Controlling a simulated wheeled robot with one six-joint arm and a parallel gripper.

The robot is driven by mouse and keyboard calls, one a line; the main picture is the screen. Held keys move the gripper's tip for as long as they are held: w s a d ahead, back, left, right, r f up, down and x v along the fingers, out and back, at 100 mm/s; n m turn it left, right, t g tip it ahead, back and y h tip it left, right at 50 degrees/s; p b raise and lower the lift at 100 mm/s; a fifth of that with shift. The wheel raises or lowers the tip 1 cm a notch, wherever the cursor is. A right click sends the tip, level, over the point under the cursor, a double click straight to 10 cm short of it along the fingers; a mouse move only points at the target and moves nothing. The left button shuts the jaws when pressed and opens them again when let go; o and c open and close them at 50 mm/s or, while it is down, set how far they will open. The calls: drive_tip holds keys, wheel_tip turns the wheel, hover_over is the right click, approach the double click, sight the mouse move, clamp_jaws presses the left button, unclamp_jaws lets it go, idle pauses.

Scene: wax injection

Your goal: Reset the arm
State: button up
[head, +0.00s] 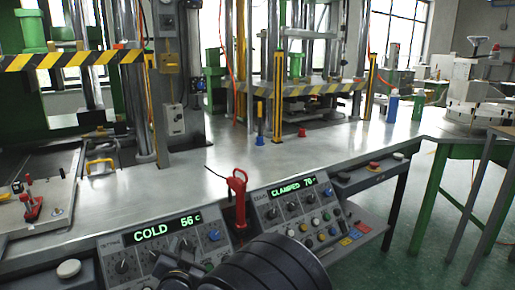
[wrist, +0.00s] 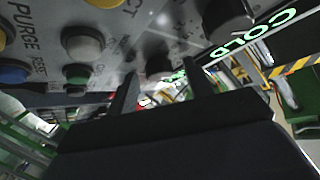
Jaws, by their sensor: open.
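My dark arm (head: 265,268) shows at the bottom middle of the head view, in front of the control panels; its gripper cannot be made out there. In the wrist view my gripper (wrist: 160,78) has two dark fingers standing apart with nothing held between them. It is close to a control panel, whose buttons and lettering fill the top of that view. I cannot tell whether the fingers touch the panel.
The left panel display (head: 160,231) reads "COLD 56 C"; the right display (head: 297,187) reads "CLAMPED 70". A red-handled lever (head: 237,187) stands between the panels. Striped guard bars (head: 65,60) cross the machines behind. The metal table (head: 215,165) is largely clear in the middle.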

drive_tip(key=n+y+b, duration=0.1)
drive_tip(key=n, duration=0.1)
drive_tip(key=n+y+b, duration=0.1)
drive_tip(key=n, duration=0.1)
drive_tip(key=n+y+b, duration=0.1)
drive_tip(key=n+y, duration=0.1)
drive_tip(key=shift+d+f, duration=0.2)
drive_tip(key=shift+d, duration=0.15)
drive_tip(key=shift+w+d+r+n+g+y, duration=0.1)
drive_tip(key=shift+n+g+y, duration=0.3)
drive_tip(key=shift+n+y, duration=1.15)
drive_tip(key=shift+w+d+n+g+y+p, duration=0.1)
drive_tip(key=shift+n+g+y+p, duration=0.3)
drive_tip(key=shift+n, duration=0.65)
drive_tip(key=shift+d+n+g+y+p, duration=0.1)
drive_tip(key=shift+n+g+y+p, duration=0.1)
drive_tip(key=shift+n+y+p, duration=0.6)
drive_tip(key=shift+s+d+n+h, duration=0.3)
drive_tip(key=shift+s+d, duration=0.15)
drive_tip(key=shift+s, duration=0.25)
drive_tip(key=shift+b, duration=0.3)
